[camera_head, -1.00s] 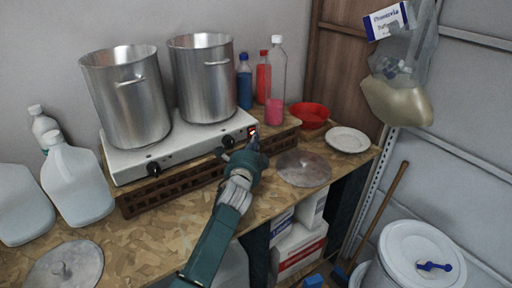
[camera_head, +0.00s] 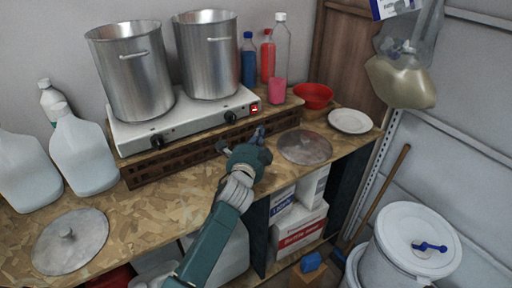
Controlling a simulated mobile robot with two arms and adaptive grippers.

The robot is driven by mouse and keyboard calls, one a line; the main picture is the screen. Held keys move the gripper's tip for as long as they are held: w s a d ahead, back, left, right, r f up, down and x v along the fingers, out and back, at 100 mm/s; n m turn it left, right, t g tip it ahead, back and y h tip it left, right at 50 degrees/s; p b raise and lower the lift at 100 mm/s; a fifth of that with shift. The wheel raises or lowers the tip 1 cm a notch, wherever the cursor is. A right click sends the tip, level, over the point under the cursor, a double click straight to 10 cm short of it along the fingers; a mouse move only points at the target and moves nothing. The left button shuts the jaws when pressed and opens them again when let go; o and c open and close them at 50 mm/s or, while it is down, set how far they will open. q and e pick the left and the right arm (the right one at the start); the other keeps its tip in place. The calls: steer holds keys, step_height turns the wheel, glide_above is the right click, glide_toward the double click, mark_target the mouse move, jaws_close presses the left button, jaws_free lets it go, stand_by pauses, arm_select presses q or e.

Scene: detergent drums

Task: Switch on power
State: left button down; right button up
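A white two-burner hot plate (camera_head: 190,124) stands on a brown slatted base on the wooden worktop. A small red power switch (camera_head: 255,108) is at the right end of its front face and looks lit. Two black knobs, a left one (camera_head: 157,140) and a right one (camera_head: 230,117), are on the same face. My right gripper does not show.
Two steel pots, a left one (camera_head: 131,75) and a right one (camera_head: 208,58), stand on the burners. A steel lid (camera_head: 305,147), a white plate (camera_head: 350,121) and a red bowl (camera_head: 313,95) are to the right. Bottles stand behind. White jugs (camera_head: 82,155) and another lid (camera_head: 70,242) are at left.

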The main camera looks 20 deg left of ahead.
arm_select(q)
steer(key=s, duration=0.2)
steer(key=s+d+b, duration=0.1)
steer(key=s, duration=0.2)
steer(key=shift+s+d+f, duration=0.1)
steer(key=shift+s, duration=0.25)
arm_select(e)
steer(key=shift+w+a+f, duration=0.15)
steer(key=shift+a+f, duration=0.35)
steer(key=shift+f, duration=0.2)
